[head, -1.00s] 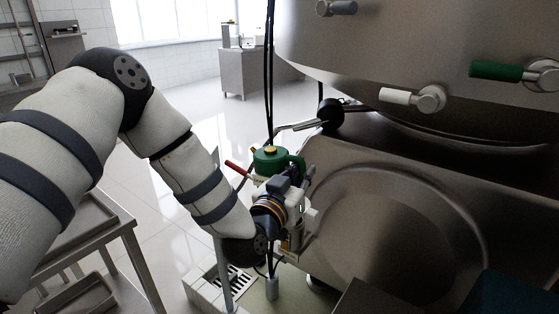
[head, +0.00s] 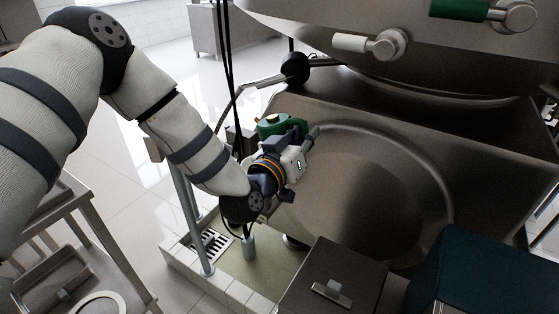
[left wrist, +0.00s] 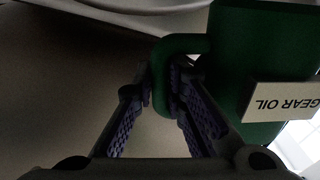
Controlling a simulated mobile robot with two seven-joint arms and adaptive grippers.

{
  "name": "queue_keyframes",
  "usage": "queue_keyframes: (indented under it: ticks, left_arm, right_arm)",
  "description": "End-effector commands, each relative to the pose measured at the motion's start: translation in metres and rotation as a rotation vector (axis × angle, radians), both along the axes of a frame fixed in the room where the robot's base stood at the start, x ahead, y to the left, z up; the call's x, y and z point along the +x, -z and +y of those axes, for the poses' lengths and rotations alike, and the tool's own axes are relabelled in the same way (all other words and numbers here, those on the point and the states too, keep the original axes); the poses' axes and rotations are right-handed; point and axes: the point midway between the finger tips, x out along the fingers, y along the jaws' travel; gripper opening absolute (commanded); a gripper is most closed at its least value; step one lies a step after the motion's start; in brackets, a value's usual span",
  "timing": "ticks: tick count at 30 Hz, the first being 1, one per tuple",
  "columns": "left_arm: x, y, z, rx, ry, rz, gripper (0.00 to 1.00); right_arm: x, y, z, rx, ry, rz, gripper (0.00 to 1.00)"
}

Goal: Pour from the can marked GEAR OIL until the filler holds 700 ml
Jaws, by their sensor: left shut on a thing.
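The green can (head: 279,124) with a yellow cap is at the end of my left arm in the head view, in front of the steel machine. In the left wrist view the can (left wrist: 227,75) carries a white label reading GEAR OIL, seen upside down. My left gripper (head: 300,145) is shut on the can's handle; the fingers (left wrist: 172,95) close around the green handle in the left wrist view. The filler cannot be made out clearly; the can and my gripper cover that area. My right gripper is not in view.
The steel machine body (head: 375,190) with a round dished panel stands close on the right. A grey post (head: 188,215) rises beside a floor drain (head: 212,243). A steel box (head: 330,285) and a teal box (head: 470,270) are at the front. A steel table (head: 75,220) stands left.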

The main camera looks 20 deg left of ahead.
Motion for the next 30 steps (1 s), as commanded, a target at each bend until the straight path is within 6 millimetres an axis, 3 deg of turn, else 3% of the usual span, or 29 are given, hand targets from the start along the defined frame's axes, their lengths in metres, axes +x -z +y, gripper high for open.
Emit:
queue_keyframes:
  ticks: [30]
  left_arm:
    - [-0.0006,-0.0111,0.0003,-0.147,0.0,0.014,0.0]
  right_arm:
    - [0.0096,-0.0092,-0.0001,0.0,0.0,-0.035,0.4]
